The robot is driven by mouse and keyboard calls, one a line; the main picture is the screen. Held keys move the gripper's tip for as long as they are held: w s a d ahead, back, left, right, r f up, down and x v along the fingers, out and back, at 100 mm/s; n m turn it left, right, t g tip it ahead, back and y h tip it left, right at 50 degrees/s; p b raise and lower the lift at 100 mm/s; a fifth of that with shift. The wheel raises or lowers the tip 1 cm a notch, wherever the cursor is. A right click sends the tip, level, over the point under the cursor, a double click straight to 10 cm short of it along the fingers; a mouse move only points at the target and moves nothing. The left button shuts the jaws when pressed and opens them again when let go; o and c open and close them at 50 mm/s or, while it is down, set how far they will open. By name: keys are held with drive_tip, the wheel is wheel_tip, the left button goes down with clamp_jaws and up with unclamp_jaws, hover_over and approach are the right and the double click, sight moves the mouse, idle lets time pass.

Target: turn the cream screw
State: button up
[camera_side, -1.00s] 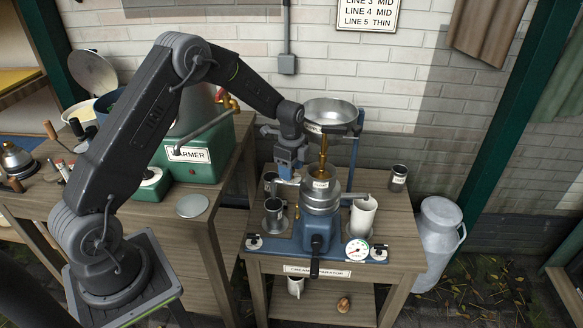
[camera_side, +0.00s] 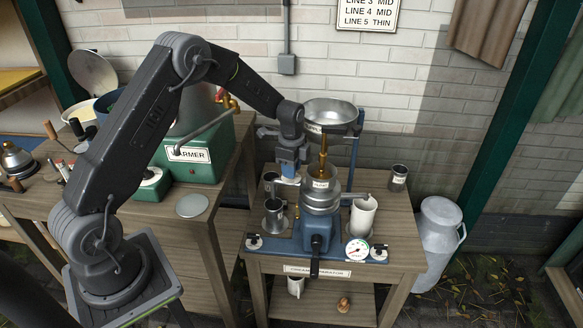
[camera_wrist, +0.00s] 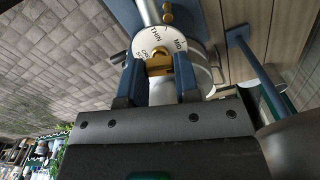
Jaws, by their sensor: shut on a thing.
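The cream screw (camera_wrist: 158,62) is a small brass piece at the middle of a white dial (camera_wrist: 172,42) marked THIN and MID, with more lettering partly covered. My gripper (camera_wrist: 160,78) has its two blue fingers on either side of the screw and is shut on it. In the side view my gripper (camera_side: 289,179) is at the upper left of the separator's metal bowl (camera_side: 320,196). The screw is too small and hidden to make out there.
The separator's blue base (camera_side: 290,247) bears a round gauge (camera_side: 357,251). Metal cups (camera_side: 274,213) and a white jug (camera_side: 363,214) flank the bowl. A milk can (camera_side: 437,245) stands at the right.

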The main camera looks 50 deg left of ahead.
drive_tip(key=n, duration=1.3)
drive_tip(key=shift+w+a+n, duration=0.1)
drive_tip(key=shift+n, duration=0.2)
idle(0.4)
drive_tip(key=o, duration=0.9)
drive_tip(key=shift+r, duration=0.1)
wheel_tip(320, 180, up, 14)
drive_tip(key=shift+f, duration=0.15)
